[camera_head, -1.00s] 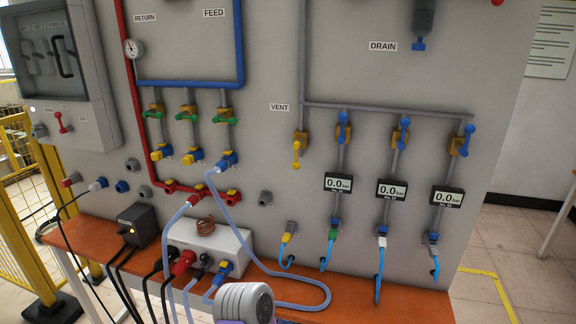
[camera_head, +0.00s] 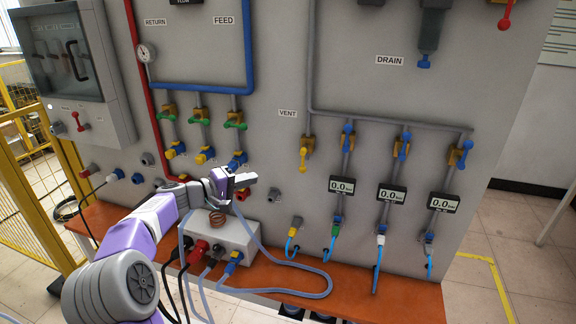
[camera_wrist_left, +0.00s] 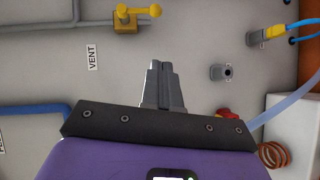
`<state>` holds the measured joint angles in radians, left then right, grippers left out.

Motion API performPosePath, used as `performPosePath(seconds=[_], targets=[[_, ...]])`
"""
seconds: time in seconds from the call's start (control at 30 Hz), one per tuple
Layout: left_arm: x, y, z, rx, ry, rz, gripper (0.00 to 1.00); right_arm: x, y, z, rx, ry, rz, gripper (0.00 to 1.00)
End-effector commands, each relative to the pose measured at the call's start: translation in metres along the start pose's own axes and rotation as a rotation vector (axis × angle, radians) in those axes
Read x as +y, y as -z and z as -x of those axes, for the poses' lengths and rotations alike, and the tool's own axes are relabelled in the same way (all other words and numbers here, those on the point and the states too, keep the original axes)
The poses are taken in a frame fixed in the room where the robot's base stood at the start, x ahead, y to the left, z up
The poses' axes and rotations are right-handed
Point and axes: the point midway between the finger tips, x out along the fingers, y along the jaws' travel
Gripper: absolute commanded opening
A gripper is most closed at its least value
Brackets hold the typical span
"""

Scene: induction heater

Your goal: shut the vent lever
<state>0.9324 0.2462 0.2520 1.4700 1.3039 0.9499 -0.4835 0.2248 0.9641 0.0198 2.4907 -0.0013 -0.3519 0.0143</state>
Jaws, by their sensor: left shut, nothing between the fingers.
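The vent lever (camera_head: 303,158) is a yellow handle on a brass valve, below the VENT label (camera_head: 287,113) on the grey panel. It hangs straight down in the head view. In the left wrist view the yellow lever (camera_wrist_left: 140,12) shows at the top edge, beyond my fingertips, with the VENT label (camera_wrist_left: 92,57) to its left. My left gripper (camera_head: 252,179) is shut and empty, in front of the panel, to the left of and lower than the lever and apart from it. Its closed fingers also show in the left wrist view (camera_wrist_left: 161,66). My right gripper is not in view.
Three blue-handled valves (camera_head: 403,146) stand right of the vent lever, with gauges (camera_head: 392,194) below. A grey socket (camera_head: 274,195) sits on the panel near my gripper. Pale hoses (camera_head: 300,264) loop over the orange bench (camera_head: 340,305). The panel between gripper and lever looks clear.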

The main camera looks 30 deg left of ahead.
Motion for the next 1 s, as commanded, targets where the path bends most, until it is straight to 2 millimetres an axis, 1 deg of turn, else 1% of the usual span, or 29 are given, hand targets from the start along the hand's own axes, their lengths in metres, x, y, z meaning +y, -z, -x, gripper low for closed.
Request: performPosePath(seconds=[0.03,0.1,0.4,0.53,0.67,1.0], targets=[[0.01,0.003,0.004,0.005,-0.018,-0.009,0.0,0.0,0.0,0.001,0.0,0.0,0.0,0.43],[0.015,0.004,0.006,0.007,-0.029,-0.015,0.0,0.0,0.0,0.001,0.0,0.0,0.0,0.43],[0.014,0.004,0.005,0.006,-0.029,-0.013,0.0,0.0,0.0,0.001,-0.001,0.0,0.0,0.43],[0.014,0.003,-0.003,0.003,-0.029,-0.012,0.0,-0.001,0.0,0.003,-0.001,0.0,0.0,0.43],[0.015,0.003,-0.023,0.002,-0.03,-0.01,0.0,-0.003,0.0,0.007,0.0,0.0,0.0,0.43],[0.018,0.004,-0.096,0.002,-0.029,-0.01,0.0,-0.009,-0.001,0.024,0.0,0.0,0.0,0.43]])
